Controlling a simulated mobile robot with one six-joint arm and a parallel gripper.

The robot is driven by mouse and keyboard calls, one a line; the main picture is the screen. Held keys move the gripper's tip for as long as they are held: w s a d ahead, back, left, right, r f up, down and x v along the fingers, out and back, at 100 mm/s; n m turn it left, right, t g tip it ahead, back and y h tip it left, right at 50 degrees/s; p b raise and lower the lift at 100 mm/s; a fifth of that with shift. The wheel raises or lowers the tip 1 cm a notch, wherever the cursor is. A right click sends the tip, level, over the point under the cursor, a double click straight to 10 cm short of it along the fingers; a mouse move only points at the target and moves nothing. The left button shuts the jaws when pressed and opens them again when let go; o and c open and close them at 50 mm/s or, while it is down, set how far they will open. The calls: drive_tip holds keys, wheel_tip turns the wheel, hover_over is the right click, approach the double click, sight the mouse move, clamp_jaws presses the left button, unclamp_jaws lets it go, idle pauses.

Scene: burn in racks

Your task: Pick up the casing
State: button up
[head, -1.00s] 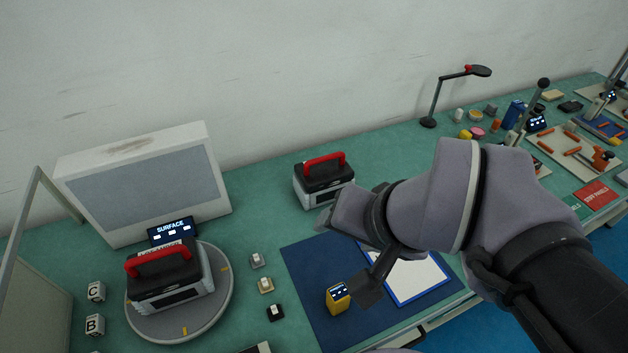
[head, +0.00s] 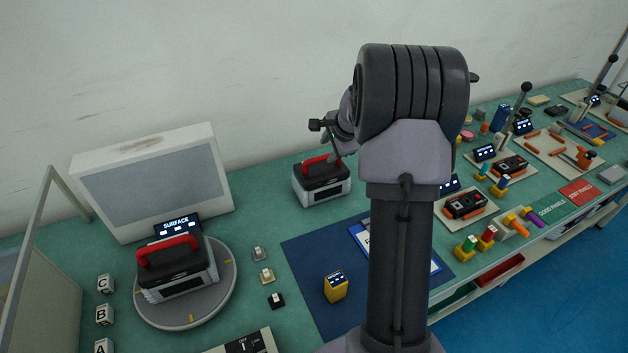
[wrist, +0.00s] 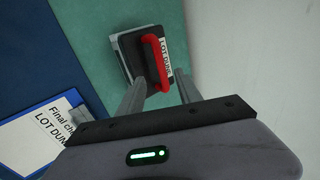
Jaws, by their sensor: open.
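A black and pale-grey casing with a red handle (head: 321,184) stands on the green bench near the wall. In the wrist view this casing (wrist: 133,62) lies just beyond my fingers, with its red handle in line with the gap between them and a white label beside the handle. My gripper (wrist: 161,76) is open and empty. In the head view my gripper (head: 334,150) is above and behind this casing, partly hidden by my arm. A second similar casing (head: 177,270) sits on the round turntable (head: 228,292) at the left.
A blue mat (head: 305,262) carries a clipboard (head: 362,235) and a yellow device (head: 336,288). A white-framed panel (head: 150,185) stands behind the turntable. Fixtures and small parts crowd the right of the bench. The wall is close behind the casing.

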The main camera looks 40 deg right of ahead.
sight(322, 158)
drive_tip(key=b+x, duration=0.2)
drive_tip(key=x, duration=0.5)
drive_tip(key=shift+w+d+f, duration=0.2)
drive_tip(key=shift+f, duration=0.15)
drive_tip(key=shift+r, duration=0.15)
clamp_jaws()
idle(0.7)
